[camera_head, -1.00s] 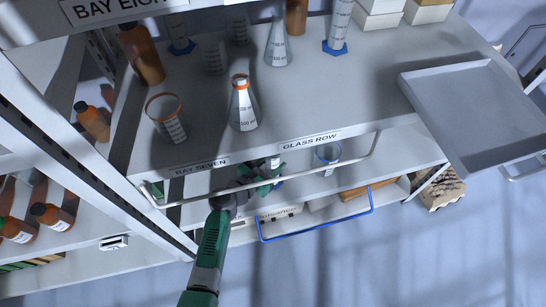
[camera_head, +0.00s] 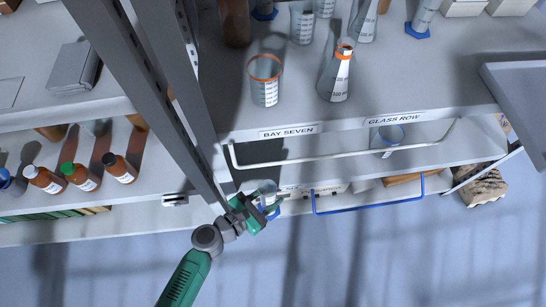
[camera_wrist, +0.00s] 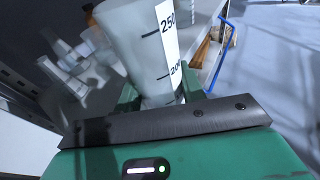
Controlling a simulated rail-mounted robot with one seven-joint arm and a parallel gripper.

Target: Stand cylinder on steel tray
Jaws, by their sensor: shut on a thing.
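My gripper (camera_head: 250,214) is shut on a clear graduated cylinder (camera_head: 267,190) in front of the lower shelves in the head view. The cylinder has a blue base and looks roughly upright, partly hidden by the jaws. In the wrist view the cylinder (camera_wrist: 145,40) rises between the jaws, with a white scale strip showing 250 and 200. The grey steel tray (camera_head: 520,95) is at the right edge of the head view, cut off by the frame. It is far to the right of my gripper and holds nothing in its visible part.
A white rail (camera_head: 340,155) runs along the shelf front, and a blue-edged rail (camera_head: 370,204) lies lower. A grey upright post (camera_head: 165,80) stands left of my gripper. Flasks and beakers, including an orange-rimmed beaker (camera_head: 265,88), stand on the top shelf. The floor (camera_head: 400,260) in front is clear.

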